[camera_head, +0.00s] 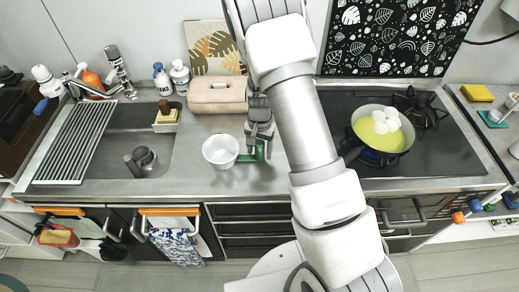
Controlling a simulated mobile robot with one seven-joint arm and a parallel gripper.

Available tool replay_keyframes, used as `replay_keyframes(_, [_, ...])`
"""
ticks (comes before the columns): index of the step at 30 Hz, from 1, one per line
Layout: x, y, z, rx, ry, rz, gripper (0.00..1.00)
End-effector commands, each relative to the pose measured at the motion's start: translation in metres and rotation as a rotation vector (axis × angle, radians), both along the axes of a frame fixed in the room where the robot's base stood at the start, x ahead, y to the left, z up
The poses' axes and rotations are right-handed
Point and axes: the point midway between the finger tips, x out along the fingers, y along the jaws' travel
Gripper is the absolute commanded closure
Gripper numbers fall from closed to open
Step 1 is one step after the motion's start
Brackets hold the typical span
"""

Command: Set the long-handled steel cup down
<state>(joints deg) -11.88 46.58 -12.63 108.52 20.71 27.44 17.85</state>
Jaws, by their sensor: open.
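The long-handled steel cup (220,151) stands upright on the steel counter (205,183), with its round open mouth facing up. Its green handle points right to beneath my gripper (257,149). My gripper is open and points down at the handle's right end. Green shows between and beside the fingers. I cannot tell whether the fingers touch the handle. My arm hides the counter to the right of it.
The sink (130,140) is to the left. A pan (381,130) with yellow liquid and white round things is on the black stove (440,155) at right. The counter in front of the cup is clear.

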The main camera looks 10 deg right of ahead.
Motion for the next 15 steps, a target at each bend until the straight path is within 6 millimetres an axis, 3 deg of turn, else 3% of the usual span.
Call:
replay_keyframes(8, [0.001, 0.000, 0.019, -0.001, -0.004, 0.001, 0.33])
replay_keyframes(15, [0.001, 0.000, 0.068, 0.000, -0.006, 0.001, 0.33])
